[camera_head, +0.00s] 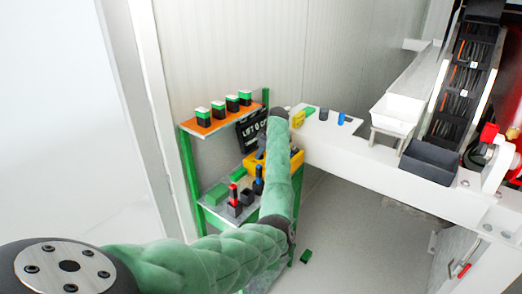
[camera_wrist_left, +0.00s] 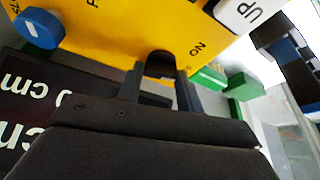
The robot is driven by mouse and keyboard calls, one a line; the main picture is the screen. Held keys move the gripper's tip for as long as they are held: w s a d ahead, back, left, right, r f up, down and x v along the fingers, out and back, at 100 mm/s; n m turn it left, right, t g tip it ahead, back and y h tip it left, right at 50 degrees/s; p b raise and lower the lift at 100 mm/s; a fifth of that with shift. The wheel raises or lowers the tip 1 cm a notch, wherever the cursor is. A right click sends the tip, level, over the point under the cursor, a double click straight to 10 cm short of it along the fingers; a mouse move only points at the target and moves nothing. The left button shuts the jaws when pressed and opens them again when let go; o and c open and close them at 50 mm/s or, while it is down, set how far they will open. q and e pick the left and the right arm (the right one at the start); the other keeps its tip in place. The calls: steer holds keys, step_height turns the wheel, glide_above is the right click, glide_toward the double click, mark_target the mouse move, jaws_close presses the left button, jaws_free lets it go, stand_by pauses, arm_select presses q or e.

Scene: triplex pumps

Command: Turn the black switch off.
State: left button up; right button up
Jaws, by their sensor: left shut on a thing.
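The black switch (camera_wrist_left: 160,60) is on a yellow panel (camera_wrist_left: 115,40) in the left wrist view, beside the printed word ON. My left gripper (camera_wrist_left: 161,75) has one finger on each side of the switch and is shut on it. Part of the switch is hidden between the fingers. In the head view the yellow control box (camera_head: 290,159) is on the green-framed stand, partly hidden by my left arm. The switch itself cannot be made out there. My right gripper is not in view.
A blue knob (camera_wrist_left: 40,28) and a white UP button (camera_wrist_left: 240,12) are on the same panel. A dark sign (camera_head: 250,130) stands behind the box. Green-and-black blocks (camera_head: 218,113) line the orange shelf (camera_head: 198,128). A white beam (camera_head: 350,160) runs to the right.

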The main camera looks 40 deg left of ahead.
arm_select(q)
steer(key=shift+r+m+t+p, duration=0.15)
steer(key=shift+m+t+p, duration=0.25)
steer(key=shift+m, duration=1.3)
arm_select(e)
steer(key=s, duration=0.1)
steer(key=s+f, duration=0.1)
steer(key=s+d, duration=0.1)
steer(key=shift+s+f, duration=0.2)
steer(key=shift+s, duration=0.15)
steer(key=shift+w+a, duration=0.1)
arm_select(q)
steer(key=o, duration=0.7)
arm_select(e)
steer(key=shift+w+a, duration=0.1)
